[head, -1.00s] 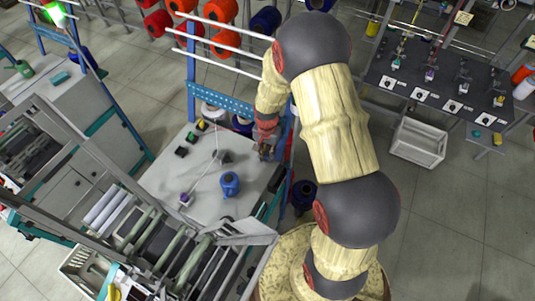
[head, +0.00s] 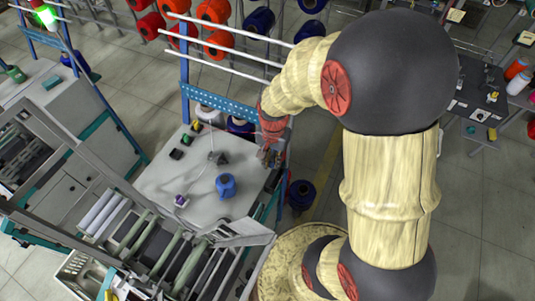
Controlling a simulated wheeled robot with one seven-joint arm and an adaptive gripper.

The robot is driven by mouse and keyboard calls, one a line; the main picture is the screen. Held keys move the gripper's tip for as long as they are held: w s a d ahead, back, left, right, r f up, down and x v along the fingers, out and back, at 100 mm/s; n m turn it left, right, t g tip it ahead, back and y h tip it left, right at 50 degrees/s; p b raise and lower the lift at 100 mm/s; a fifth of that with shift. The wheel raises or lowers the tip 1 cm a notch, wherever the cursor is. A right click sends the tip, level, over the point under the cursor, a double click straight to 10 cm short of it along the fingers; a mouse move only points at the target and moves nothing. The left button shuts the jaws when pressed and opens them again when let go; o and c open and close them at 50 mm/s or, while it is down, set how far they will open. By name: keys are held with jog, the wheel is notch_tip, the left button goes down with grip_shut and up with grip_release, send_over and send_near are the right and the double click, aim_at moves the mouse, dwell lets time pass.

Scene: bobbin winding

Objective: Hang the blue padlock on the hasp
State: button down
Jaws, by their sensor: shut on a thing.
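My gripper (head: 268,156) is at the right edge of the grey machine table (head: 160,187), beside the blue frame post. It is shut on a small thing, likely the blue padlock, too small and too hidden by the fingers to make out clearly. I cannot pick out the hasp; it may be hidden by my gripper or too small to see at this distance. I cannot tell whether the held thing touches anything.
A blue yarn cone (head: 226,186) stands on the table left of my gripper. A dark blue cone (head: 240,127) and a white cone (head: 208,113) stand behind. Another dark cone (head: 301,194) is on the floor. A blue perforated rail (head: 213,98) is close behind my wrist.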

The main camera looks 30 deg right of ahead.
jog(key=s+a+r+m+b, duration=0.1)
jog(key=s+a+r+b, duration=0.1)
jog(key=s+a+b, duration=0.6)
send_over(256, 179)
jog(key=f, duration=0.9)
jog(key=shift+s+f, duration=0.2)
jog(key=shift+w+f, duration=0.25)
jog(key=shift+f, duration=1.6)
